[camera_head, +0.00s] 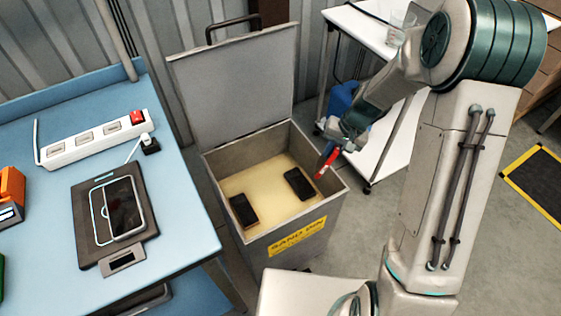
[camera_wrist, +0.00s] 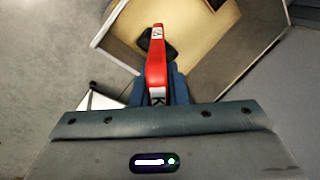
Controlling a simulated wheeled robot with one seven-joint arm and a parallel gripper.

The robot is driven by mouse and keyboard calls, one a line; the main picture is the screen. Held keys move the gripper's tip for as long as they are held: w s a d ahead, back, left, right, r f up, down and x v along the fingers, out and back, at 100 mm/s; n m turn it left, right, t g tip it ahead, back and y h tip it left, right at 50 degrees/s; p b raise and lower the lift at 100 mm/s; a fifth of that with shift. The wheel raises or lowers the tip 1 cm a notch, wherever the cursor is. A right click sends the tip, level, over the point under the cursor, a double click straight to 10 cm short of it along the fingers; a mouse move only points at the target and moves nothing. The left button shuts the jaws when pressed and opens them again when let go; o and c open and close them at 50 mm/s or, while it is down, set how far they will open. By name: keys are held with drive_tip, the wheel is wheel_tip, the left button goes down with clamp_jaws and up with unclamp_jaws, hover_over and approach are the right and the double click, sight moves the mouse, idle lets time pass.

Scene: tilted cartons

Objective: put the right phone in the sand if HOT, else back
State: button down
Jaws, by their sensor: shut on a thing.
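My gripper (camera_head: 345,138) is shut on a red tool (camera_head: 327,164) with a white label, held over the right rim of the open sand bin (camera_head: 330,206). In the wrist view the red tool (camera_wrist: 156,62) stands between the blue fingers. Two dark phones lie on the pale sand (camera_head: 265,182): a left phone (camera_head: 243,210) and a right phone (camera_head: 299,184). The tool is apart from the phones in the head view. In the wrist view the tool partly covers a dark phone (camera_wrist: 166,50). No temperature reading is legible.
The blue bench (camera_head: 60,113) at left carries a white power strip (camera_head: 92,139), a black pad (camera_head: 90,203) with a phone-like device (camera_head: 119,206), and an orange object (camera_head: 11,188). The bin's lid (camera_head: 235,85) stands open behind. A white table (camera_head: 385,140) is behind my arm.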

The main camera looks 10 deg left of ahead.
drive_tip(key=w+a+f+t+y+b, duration=0.1)
drive_tip(key=a+f+y+b, duration=0.2)
drive_tip(key=a+b, duration=0.65)
drive_tip(key=w+a+f+y+b, duration=0.2)
drive_tip(key=a+f+y+b, duration=0.3)
drive_tip(key=b, duration=0.7)
drive_tip(key=shift+m+h, duration=0.3)
drive_tip(key=shift+h, duration=0.3)
drive_tip(key=f+b, duration=0.4)
drive_tip(key=f, duration=0.2)
drive_tip(key=f+b, duration=0.5)
drive_tip(key=f, duration=0.2)
drive_tip(key=a+f+b, duration=0.1)
drive_tip(key=f+b, duration=0.4)
drive_tip(key=f, duration=0.1)
drive_tip(key=shift+f, duration=0.25)
drive_tip(key=shift+f+b, duration=0.8)
drive_tip(key=shift+b, duration=0.3)
drive_tip(key=c, duration=1.3)
unclamp_jaws()
drive_tip(key=shift+c, duration=0.2)
